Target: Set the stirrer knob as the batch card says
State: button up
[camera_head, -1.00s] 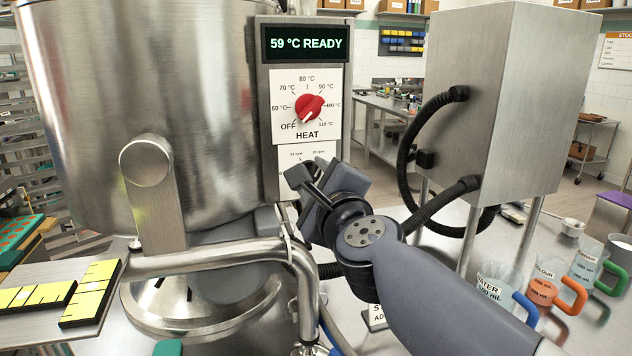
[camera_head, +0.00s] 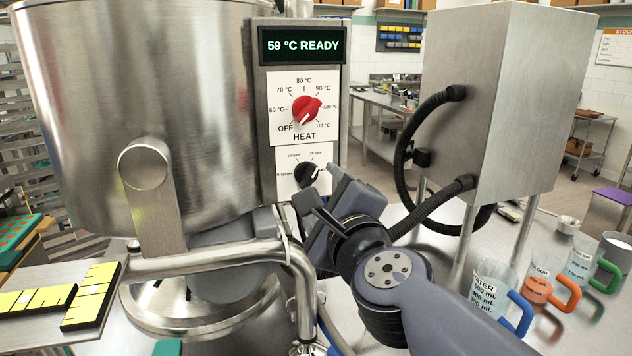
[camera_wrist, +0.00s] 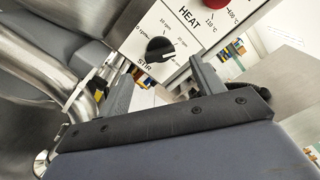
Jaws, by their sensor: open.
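The stirrer knob (camera_head: 304,175) is black with a pale mark, on a white dial plate marked in rpm below the HEAT dial on the kettle's control panel. In the wrist view the knob (camera_wrist: 159,49) shows whole above the word STIR; I cannot tell surely which mark it points at. My gripper (camera_head: 320,191) is open and empty, just in front of and below the knob, partly covering its plate. In the wrist view my gripper (camera_wrist: 160,88) has its fingers spread either side below the knob, apart from it. I see no readable batch card.
The red HEAT knob (camera_head: 306,110) is close above, under a display (camera_head: 302,45) reading 59 °C READY. A steel pipe (camera_head: 220,258) runs below left. A steel box (camera_head: 510,100) with black hoses stands right. Labelled jugs (camera_head: 538,277) stand at lower right.

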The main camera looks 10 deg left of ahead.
aim_at(311, 180)
jog(key=shift+p+v, duration=0.85)
jog(key=shift+v, duration=2)
jog(key=shift+b+x, duration=1.55)
jog(key=shift+x, duration=3.9)
